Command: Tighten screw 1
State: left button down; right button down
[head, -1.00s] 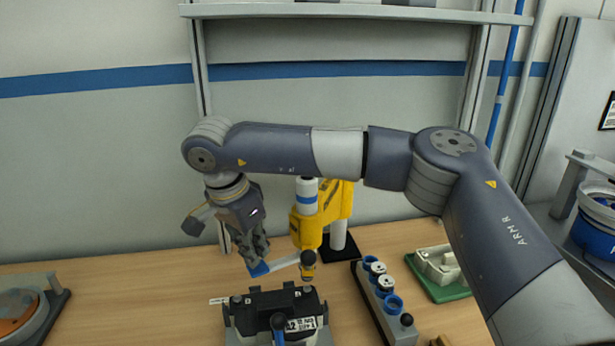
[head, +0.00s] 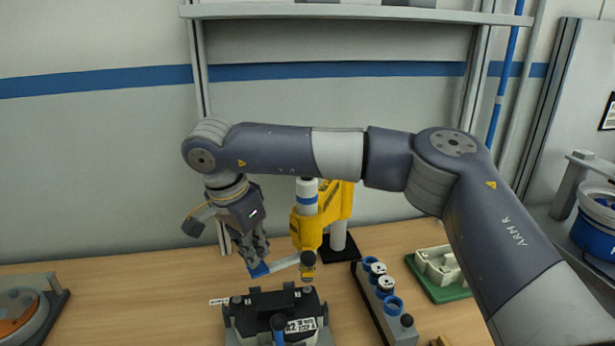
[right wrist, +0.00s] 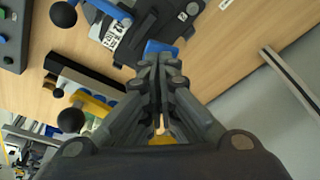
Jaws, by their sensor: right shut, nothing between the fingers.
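A yellow driver tool (head: 306,229) hangs upright on its stand, its dark tip above the right rear part of a black boxed unit (head: 262,303). A grey lever with a blue end (head: 259,270) reaches left from the tip. My right gripper (head: 256,258) points down with its fingers shut and empty, just above or against the blue end; I cannot tell if they touch. In the right wrist view the shut fingers (right wrist: 161,72) partly cover the blue end (right wrist: 158,48). The unit sits in a grey fixture. I cannot pick out screw 1. My left gripper is out of view.
A rack with blue-ringed sockets (head: 385,297) stands right of the unit. A green tray with a pale part (head: 440,265) lies beyond it. A round device (head: 22,310) sits at the left edge. Bare wood (head: 140,290) lies between it and the unit.

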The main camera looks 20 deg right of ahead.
aim_at(256, 269)
jog(key=shift+s+a+b+x, duration=0.1)
jog(key=shift+a+b+x, duration=0.05)
jog(key=shift+b+x, duration=0.55)
jog(key=shift+s+a+b+x, duration=0.1)
jog(key=shift+a+b+x, duration=0.2)
jog(key=shift+x, duration=0.6)
jog(key=shift+s+a+b+x, duration=0.1)
jog(key=shift+b+x, duration=0.5)
jog(key=shift+x, duration=0.25)
jog(key=shift+s+f+b, duration=0.1)
jog(key=shift+f+b, duration=0.4)
jog(key=shift+f, duration=0.25)
dwell(1.5)
jog(key=shift+r, duration=0.1)
jog(key=shift+w+d+r+p+v, duration=0.1)
jog(key=shift+w+d+p+v, duration=0.15)
jog(key=shift+p+v, duration=1)
jog(key=shift+w+d+r+p+v, duration=0.1)
jog(key=shift+d+p+v, duration=0.25)
jog(key=shift+p+v, duration=0.9)
jog(key=shift+w+d+r+p+v, duration=0.1)
jog(key=shift+w+d+p+v, duration=0.3)
jog(key=shift+v, duration=1.45)
jog(key=shift+s, duration=0.1)
